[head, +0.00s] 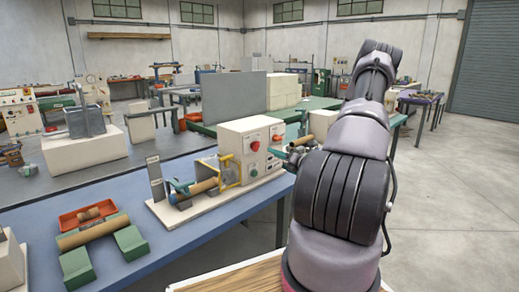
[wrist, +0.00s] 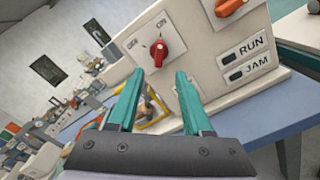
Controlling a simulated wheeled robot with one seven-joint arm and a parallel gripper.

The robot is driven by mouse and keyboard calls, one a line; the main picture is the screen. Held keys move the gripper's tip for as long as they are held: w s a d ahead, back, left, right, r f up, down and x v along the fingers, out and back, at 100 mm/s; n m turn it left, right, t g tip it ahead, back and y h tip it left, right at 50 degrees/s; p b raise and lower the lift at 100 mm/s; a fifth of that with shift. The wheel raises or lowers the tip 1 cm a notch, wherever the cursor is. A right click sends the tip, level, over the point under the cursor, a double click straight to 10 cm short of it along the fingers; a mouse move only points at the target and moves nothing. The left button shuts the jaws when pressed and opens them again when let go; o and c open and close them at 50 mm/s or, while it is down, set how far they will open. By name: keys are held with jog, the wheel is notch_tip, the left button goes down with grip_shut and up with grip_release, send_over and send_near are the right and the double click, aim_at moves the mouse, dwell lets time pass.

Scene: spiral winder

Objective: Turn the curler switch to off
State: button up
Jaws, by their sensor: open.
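The winder's cream control box (head: 238,132) stands on the blue bench. A red rotary switch (wrist: 160,53) on its face shows in the wrist view, with OFF printed to its upper left and ON to its upper right. I cannot clearly tell which label it points to. No curler label is legible. My gripper (wrist: 158,76) has two teal fingers, open and empty, with the red switch appearing between and beyond the tips. In the head view my gripper (head: 281,153) is close to the box's right side, partly hidden by my arm.
An orange-red knob (wrist: 229,8) sits at the upper right of the panel, above the RUN (wrist: 251,45) and JAM (wrist: 248,68) labels. A yellow frame (head: 229,170) and brown roll (head: 198,187) are left of the box. A red tray (head: 75,220) lies farther left.

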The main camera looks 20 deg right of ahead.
aim_at(256, 146)
jog(key=x, duration=0.9)
jog(key=shift+w+a, duration=0.2)
jog(key=shift+w, duration=0.15)
grip_shut()
